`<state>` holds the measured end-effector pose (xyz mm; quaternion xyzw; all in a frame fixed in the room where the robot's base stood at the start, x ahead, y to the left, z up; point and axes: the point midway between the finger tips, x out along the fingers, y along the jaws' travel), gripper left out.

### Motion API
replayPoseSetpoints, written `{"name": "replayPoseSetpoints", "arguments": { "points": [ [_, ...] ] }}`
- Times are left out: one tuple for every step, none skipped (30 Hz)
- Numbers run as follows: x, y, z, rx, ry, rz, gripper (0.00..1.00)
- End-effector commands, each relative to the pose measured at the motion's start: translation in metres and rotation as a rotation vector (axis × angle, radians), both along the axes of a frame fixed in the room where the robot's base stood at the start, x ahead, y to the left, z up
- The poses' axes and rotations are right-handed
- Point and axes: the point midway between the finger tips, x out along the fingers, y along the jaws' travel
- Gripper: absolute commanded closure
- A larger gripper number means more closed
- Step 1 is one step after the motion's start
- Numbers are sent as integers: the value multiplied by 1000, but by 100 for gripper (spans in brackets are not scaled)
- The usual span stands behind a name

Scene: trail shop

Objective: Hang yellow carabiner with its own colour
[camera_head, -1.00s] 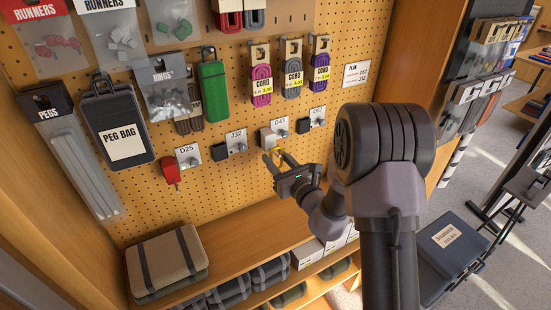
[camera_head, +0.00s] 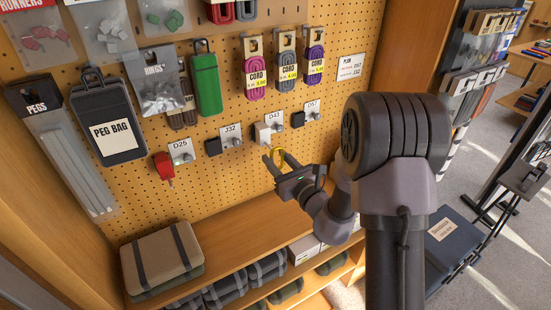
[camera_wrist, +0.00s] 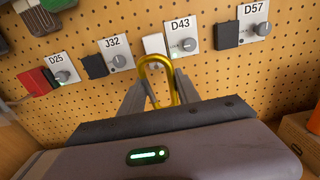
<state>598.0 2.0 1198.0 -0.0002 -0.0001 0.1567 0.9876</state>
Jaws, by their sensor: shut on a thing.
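The yellow carabiner (camera_head: 281,157) is held upright between the fingers of my gripper (camera_head: 276,164). In the wrist view the carabiner (camera_wrist: 158,62) stands up from between the fingertips (camera_wrist: 160,90), its loop just below the white block by the D43 label. The row of hooks carries labels D25 (camera_head: 181,150), J32 (camera_head: 230,133), D43 (camera_head: 272,119) and D57 (camera_head: 312,107). A red item (camera_head: 163,166) hangs at D25. Dark blocks sit beside J32 and D57. The carabiner appears apart from the board. No yellow item shows on these hooks.
A plan sheet (camera_head: 352,67) is on the pegboard (camera_head: 225,95) at upper right. Cord packs, a green case (camera_head: 206,85) and a peg bag (camera_head: 110,125) hang above the row. A wooden shelf (camera_head: 225,238) with rolled bags lies below. Board below the labels is mostly bare.

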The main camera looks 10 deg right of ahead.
Motion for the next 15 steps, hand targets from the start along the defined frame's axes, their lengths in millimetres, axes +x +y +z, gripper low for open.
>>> {"name": "replayPoseSetpoints", "arguments": {
  "points": [
    [0,0,0,0,0,0,97],
    [0,0,0,0,0,0,97],
    [0,0,0,0,0,0,97],
    [0,0,0,0,0,0,97],
    [-1,-1,0,0,0,-1,97],
    [-5,-3,0,0,0,-2,97],
    [-9,-4,-1,1,0,-3,97],
    [-13,-5,0,1,-1,-3,97],
    [-18,-7,0,1,-1,-2,97],
    [-22,-8,0,1,0,-3,97],
    [-26,-10,0,0,-1,-3,97],
    [-32,-11,0,0,-1,-3,97],
    [-36,-13,1,0,-1,-3,97],
    [-40,-14,1,1,-1,-3,97],
    [-45,-16,1,0,-1,-3,97]
  ]
}}
